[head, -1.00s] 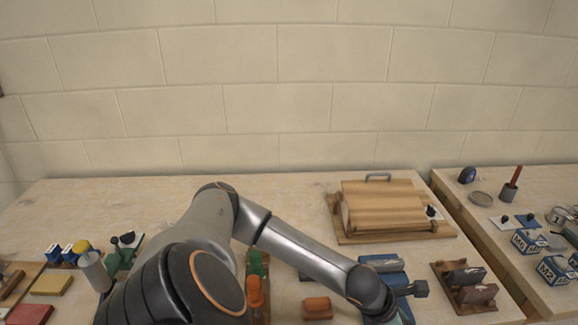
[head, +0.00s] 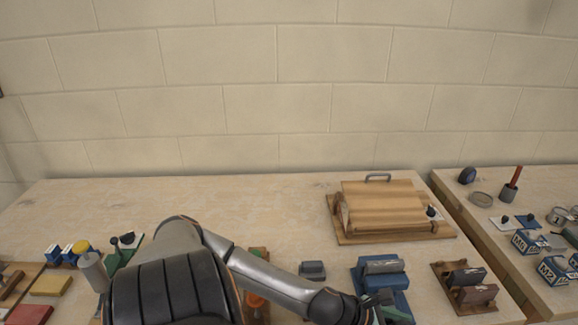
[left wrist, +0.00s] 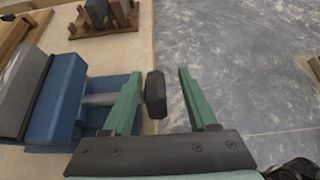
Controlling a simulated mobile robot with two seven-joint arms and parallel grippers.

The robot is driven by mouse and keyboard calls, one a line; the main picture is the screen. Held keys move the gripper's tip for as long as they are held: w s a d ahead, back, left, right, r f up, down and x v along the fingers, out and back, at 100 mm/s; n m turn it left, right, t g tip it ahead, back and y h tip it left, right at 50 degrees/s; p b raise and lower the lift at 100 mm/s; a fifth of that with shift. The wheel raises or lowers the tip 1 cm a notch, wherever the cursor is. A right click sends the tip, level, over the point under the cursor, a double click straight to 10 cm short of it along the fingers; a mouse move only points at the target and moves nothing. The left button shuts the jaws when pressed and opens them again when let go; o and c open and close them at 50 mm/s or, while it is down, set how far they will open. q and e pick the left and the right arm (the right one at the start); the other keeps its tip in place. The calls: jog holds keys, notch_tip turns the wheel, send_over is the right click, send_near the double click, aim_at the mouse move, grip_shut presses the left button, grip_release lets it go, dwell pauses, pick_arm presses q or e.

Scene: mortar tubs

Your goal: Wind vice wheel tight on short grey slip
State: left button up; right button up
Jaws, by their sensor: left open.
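The blue vice (head: 397,281) stands near the bench's front edge, right of centre in the head view. A grey slip (head: 383,266) lies at its top. In the left wrist view the blue vice jaw (left wrist: 58,105) is at the left, with grey (left wrist: 20,88) beyond it. A shaft runs from the vice to its dark wheel (left wrist: 155,95). My left gripper (left wrist: 160,76) is open, its green fingers either side of the wheel. The wheel appears closer to the left finger; contact cannot be told. In the head view my arm partly covers the vice front. My right gripper is not in view.
A rack of dark and brown slips (head: 470,287) stands right of the vice. A loose grey block (head: 312,270) lies left of it. A wooden press-like board (head: 385,208) sits behind. Coloured blocks (head: 48,286) are at far left. The back middle of the bench is clear.

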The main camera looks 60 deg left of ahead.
pick_arm(q)
jog(key=shift+s+f, duration=0.1)
jog(key=shift+f, duration=0.05)
